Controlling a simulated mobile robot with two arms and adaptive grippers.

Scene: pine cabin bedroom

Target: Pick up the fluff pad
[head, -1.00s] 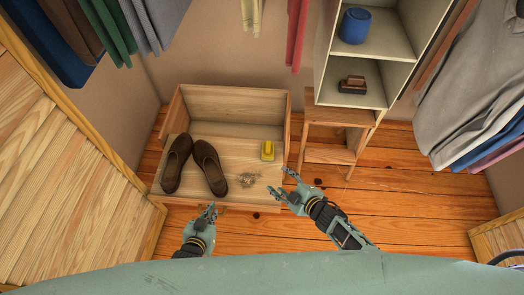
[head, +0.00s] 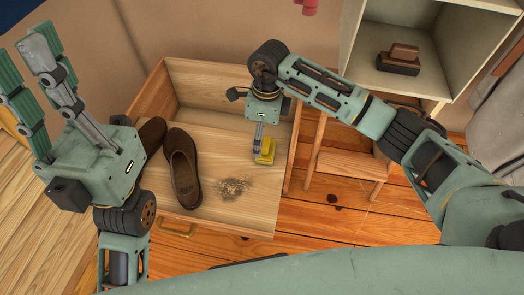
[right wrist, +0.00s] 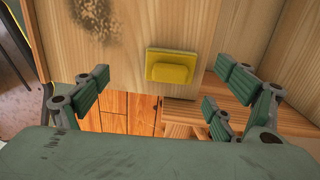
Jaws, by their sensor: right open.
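The fluff pad, which I take to be the yellow block with a raised grip (head: 265,152), lies in the open wooden drawer (head: 215,218) near its right side. It also shows in the right wrist view (right wrist: 172,68). My right gripper (head: 259,136) reaches down over the drawer from above, with its fingers just beside the pad in the head view. In the right wrist view, its open fingers (right wrist: 160,98) are spread wide, and the pad lies ahead between them, apart from both sides. My left gripper (head: 35,65) is raised at the left, open and empty.
Brown shoes (head: 182,170) lie in the drawer's left part, one partly hidden by my left arm. A dusty patch (head: 234,188) is in front of the pad. A wooden step stool (head: 345,165) stands right of the drawer. A brown brush (head: 398,60) sits on the shelf.

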